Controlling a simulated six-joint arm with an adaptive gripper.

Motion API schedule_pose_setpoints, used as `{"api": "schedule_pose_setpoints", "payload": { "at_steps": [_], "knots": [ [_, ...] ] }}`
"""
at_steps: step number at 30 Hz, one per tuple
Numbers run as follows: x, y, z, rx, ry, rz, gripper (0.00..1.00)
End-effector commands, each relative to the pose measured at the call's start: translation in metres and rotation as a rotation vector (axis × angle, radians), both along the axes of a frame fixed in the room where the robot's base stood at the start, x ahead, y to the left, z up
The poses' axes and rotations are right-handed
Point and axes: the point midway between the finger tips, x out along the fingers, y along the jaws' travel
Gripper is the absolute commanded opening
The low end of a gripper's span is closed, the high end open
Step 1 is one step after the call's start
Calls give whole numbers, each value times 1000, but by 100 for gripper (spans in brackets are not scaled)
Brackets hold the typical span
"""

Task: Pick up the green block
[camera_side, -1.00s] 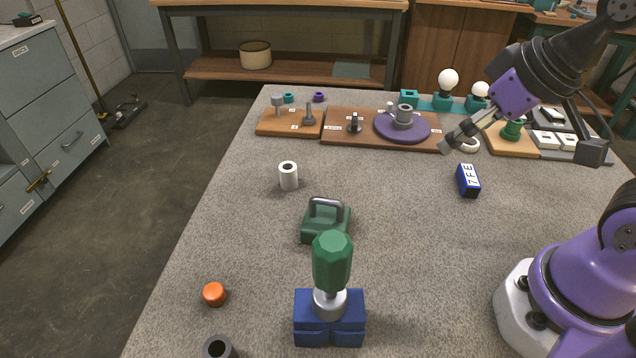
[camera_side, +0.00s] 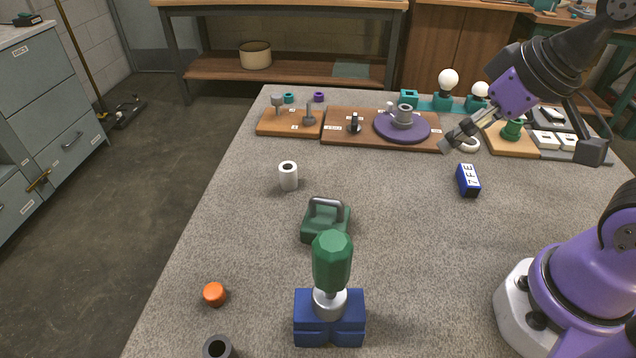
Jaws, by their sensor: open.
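A green block (camera_side: 316,229) with a grey arched handle on top sits on the table left of the picture's centre. Just in front of it, a green faceted piece (camera_side: 331,258) stands upright in a silver collar on a blue base (camera_side: 329,318). My gripper (camera_side: 450,141) is at the upper right, above the table near the wooden boards. It is open, with nothing seen between its fingers, and is well apart from the green block.
A white cylinder (camera_side: 288,176), an orange cap (camera_side: 214,294), a dark tube (camera_side: 217,347) and a blue labelled box (camera_side: 468,180) stand on the table. A board with a purple disc (camera_side: 402,127) lies at the back. The table's middle right is clear.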

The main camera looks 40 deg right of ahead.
Motion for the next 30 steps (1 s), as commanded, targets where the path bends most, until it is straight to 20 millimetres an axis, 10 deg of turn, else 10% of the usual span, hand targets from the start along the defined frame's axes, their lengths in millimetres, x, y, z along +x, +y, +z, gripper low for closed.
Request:
{"api": "schedule_pose_setpoints", "payload": {
  "at_steps": [11, 21, 30],
  "knots": [
    [17, 13, 3, -17, 72, 91, 100],
    [88, 93, -30, -114, 357, 487, 100],
    [106, 134, -68, -164, 473, 654, 100]
  ]
}}
